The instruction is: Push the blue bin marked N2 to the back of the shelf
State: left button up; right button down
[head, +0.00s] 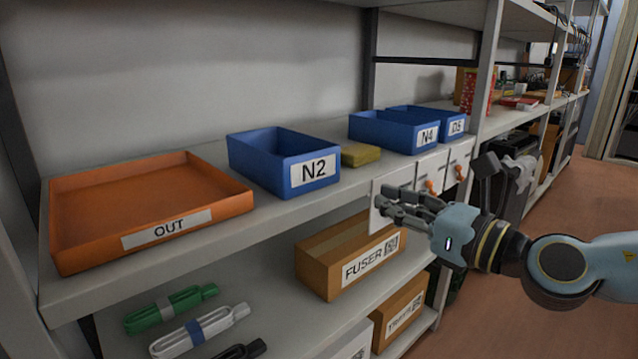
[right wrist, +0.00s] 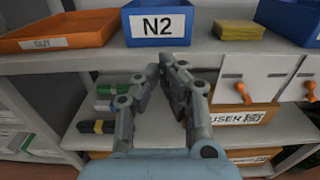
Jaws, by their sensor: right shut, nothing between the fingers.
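The blue bin marked N2 (head: 262,165) sits on the upper shelf (head: 225,215), its labelled front near the shelf's front edge. There is shelf surface behind it up to the back wall. In the right wrist view the N2 bin (right wrist: 157,25) is straight ahead, above and beyond the fingertips. My right gripper (head: 380,203) is shut and empty, in front of the shelf and to the right of the bin, apart from it. It also shows in the right wrist view (right wrist: 166,62). My left gripper is not in view.
An orange tray marked OUT (head: 150,205) stands left of the bin. A yellow pad (head: 361,154) lies close to its right. Blue bins N4 (head: 393,130) and another (head: 445,118) stand further right. A FUSER box (head: 345,255) and cable bundles (head: 195,328) are on the shelf below.

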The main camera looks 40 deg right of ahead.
jog(key=w, duration=0.2)
jog(key=p, duration=0.4)
send_near(318, 175)
jog(key=w, duration=0.6)
jog(key=shift+w+a+r, duration=0.25)
jog(key=shift+w+a, duration=0.05)
jog(key=shift+w, duration=0.05)
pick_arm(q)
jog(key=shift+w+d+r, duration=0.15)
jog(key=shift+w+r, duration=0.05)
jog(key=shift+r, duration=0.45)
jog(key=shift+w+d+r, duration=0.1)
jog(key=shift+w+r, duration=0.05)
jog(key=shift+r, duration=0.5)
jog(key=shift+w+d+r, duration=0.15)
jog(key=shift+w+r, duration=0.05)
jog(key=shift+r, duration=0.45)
pick_arm(e)
jog(key=shift+w+f, duration=0.2)
jog(key=shift+w, duration=0.15)
